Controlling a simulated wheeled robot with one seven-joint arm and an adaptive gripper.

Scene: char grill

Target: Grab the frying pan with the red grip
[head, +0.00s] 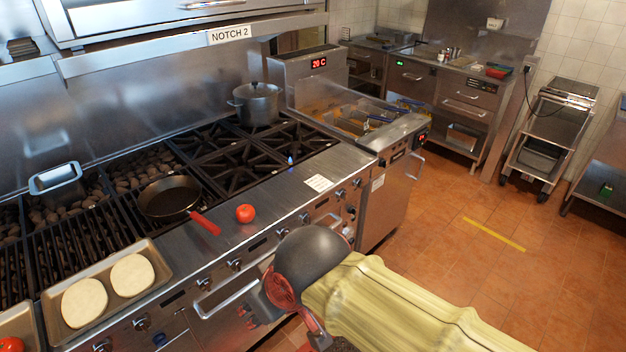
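The frying pan (170,196) is dark and round, and sits upright on the left part of the range's grates. Its red grip (205,223) points toward the front right, reaching over the steel front ledge. My gripper (314,326) appears only partly, at the lower middle below the dark rounded end of my arm, in front of the range. It is well apart from the pan, to the right of it and nearer the camera. Its fingers are mostly hidden, so I cannot tell whether it is open or shut.
A tray (150,249) with two pale round patties is at the front left. A metal loaf pan (57,183) sits behind left, and a lidded pot (257,104) at the back right. Open floor (480,275) lies right.

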